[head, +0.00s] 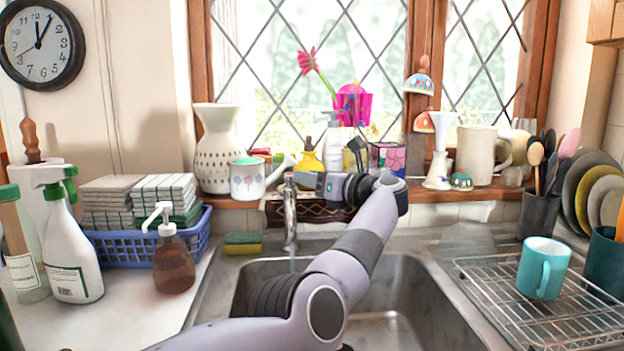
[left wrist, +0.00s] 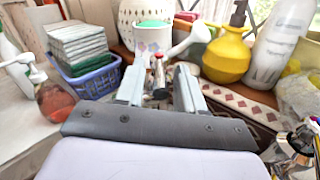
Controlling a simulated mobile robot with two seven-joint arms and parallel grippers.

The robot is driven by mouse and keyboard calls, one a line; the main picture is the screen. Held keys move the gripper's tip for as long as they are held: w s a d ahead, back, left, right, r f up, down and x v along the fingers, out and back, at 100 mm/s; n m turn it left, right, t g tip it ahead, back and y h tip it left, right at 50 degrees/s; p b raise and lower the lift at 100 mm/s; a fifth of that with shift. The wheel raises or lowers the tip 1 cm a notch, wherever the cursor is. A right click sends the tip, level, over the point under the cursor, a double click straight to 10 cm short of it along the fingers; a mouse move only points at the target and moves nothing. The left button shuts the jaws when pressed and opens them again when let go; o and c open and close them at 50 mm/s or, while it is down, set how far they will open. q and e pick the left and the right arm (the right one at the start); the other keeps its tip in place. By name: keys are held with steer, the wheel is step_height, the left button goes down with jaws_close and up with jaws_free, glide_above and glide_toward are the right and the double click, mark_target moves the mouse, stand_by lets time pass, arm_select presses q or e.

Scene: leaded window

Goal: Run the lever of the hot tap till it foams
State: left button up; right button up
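The chrome tap (head: 290,215) stands at the back edge of the sink. A faint bluish stream (head: 292,264) shows below its spout; I see no foam. My left gripper (head: 301,181) is at the top of the tap, its arm reaching in over the sink. In the left wrist view its two fingers (left wrist: 160,84) are apart, with a slim chrome lever with a red mark (left wrist: 159,66) showing between or just beyond them. I cannot tell whether they touch it. The tap's lower part is clear in the head view. My right gripper is out of view.
The sink basin (head: 400,285) is partly covered by my arm. A green-yellow sponge (head: 243,243) and brown soap bottle (head: 173,262) stand left of the tap. A white watering can (head: 248,180) is on the sill behind. A drying rack (head: 500,297) holds a teal mug (head: 543,268).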

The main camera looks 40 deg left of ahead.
arm_select(q)
steer(key=d, duration=0.7)
steer(key=shift+s+b, duration=0.45)
